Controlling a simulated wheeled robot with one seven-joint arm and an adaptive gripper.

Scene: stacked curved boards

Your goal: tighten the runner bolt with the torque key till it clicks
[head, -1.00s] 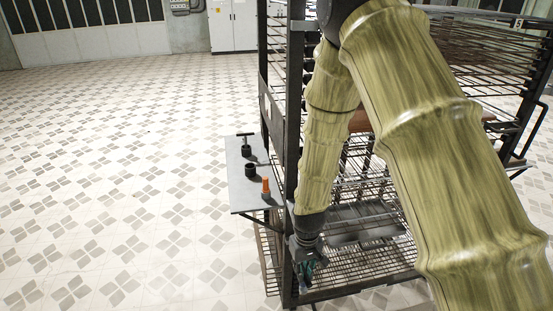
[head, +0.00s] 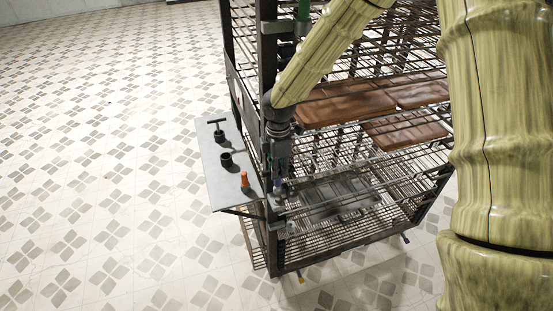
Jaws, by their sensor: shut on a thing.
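My gripper (head: 281,184) is at the rack's front left post, pointing down, just right of the small side shelf. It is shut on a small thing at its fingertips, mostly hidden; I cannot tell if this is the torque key. A black T-handled tool (head: 219,132) stands on the side shelf (head: 211,181), apart from my gripper. The runner bolt cannot be made out; the area around the fingertips is too small and cluttered.
The dark wire rack (head: 273,258) holds brown curved boards (head: 345,103) on an upper level and a grey panel (head: 340,193) lower down. A black cup-like piece (head: 227,161) and an orange-handled thing (head: 244,179) stand on the side shelf. The tiled floor (head: 100,180) at left is clear.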

